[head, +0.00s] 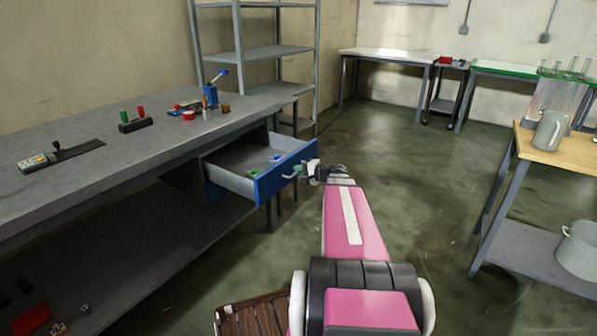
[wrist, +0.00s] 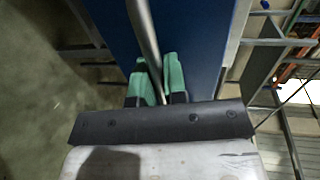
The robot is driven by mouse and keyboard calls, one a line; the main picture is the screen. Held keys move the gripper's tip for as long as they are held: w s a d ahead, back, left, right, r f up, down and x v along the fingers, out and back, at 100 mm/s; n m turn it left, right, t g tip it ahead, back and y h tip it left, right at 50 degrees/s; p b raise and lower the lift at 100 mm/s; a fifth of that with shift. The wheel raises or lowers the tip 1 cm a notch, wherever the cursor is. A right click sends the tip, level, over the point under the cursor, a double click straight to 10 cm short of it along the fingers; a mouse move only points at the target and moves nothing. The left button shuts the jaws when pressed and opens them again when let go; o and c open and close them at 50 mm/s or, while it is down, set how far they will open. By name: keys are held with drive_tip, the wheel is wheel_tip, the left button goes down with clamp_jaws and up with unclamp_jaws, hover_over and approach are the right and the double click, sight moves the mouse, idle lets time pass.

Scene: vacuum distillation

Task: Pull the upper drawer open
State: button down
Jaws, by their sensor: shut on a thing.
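The upper drawer (head: 286,174) has a blue front and a grey inside, and stands pulled well out from under the grey workbench (head: 120,150). Small green and blue items lie in it. My gripper (head: 299,170) is at the drawer front. In the wrist view its green fingers (wrist: 158,80) are shut on the metal bar handle (wrist: 143,30), one on each side, in front of the blue drawer front (wrist: 195,45).
Tools and small parts, among them a blue holder (head: 211,95), stand on the workbench. A grey shelf rack (head: 262,53) is behind it. A wooden-topped table (head: 560,150) with a metal jug (head: 549,130) is at the right. The floor between is clear.

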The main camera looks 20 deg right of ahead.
drive_tip(key=c, duration=1.2)
unclamp_jaws()
drive_tip(key=v, duration=1.1)
drive_tip(key=shift+f, duration=0.1)
drive_tip(key=shift+w, duration=0.1)
drive_tip(key=s+a+f+n+g+h, duration=0.3)
drive_tip(key=a+f+g, duration=0.1)
drive_tip(key=a, duration=0.4)
drive_tip(key=s+a+f+n+g+h, duration=0.3)
drive_tip(key=a+f+n+g, duration=0.1)
drive_tip(key=a, duration=0.4)
drive_tip(key=s+a+f+n+g+h, duration=0.3)
drive_tip(key=a+f, duration=0.3)
drive_tip(key=a, duration=0.2)
drive_tip(key=shift+s+a+f+n+g, duration=0.15)
drive_tip(key=shift+s+f+n+g, duration=0.25)
drive_tip(key=shift+s+g, duration=0.3)
